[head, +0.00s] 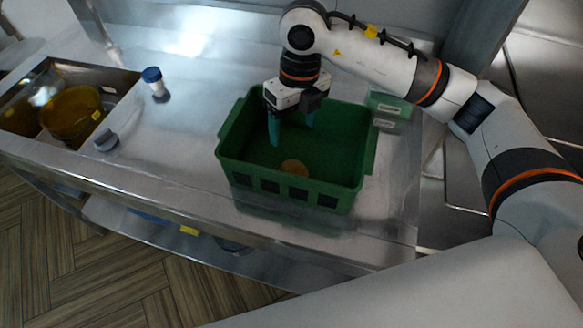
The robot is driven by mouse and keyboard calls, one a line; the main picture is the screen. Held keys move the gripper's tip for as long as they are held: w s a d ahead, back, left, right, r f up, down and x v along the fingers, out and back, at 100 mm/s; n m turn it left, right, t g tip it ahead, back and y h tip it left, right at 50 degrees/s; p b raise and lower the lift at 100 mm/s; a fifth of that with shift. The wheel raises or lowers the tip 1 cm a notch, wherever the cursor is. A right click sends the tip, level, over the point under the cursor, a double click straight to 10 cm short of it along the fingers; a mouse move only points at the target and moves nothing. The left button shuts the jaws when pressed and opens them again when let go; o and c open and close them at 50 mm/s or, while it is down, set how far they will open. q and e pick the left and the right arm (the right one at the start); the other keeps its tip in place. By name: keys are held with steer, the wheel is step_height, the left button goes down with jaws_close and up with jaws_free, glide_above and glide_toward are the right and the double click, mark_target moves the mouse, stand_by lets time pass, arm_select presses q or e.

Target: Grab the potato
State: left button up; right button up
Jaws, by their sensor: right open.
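The potato (293,167) is a small tan, round thing lying on the floor of the green crate (368,152), close to its near wall. The near wall hides part of it. My right gripper (291,130) points down into the crate from above, near the far left part of it. Its two teal fingers are apart, with nothing between them. They are above and behind the potato, not touching it as far as I can see. My left gripper does not show.
The crate stands on a steel counter (180,150). A green box with labels (389,108) stands right behind the crate.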

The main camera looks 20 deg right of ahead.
steer(key=f, duration=0.1)
steer(key=p, duration=0.2)
glide_above(292, 164)
step_height(292, 164, down, 5)
steer(key=shift+w+f, duration=0.1)
steer(key=shift+f, duration=0.35)
step_height(292, 164, down, 4)
steer(key=shift+d+f+p, duration=0.1)
steer(key=shift+p, duration=1.05)
steer(key=shift+f, duration=0.6)
steer(key=c, duration=1.1)
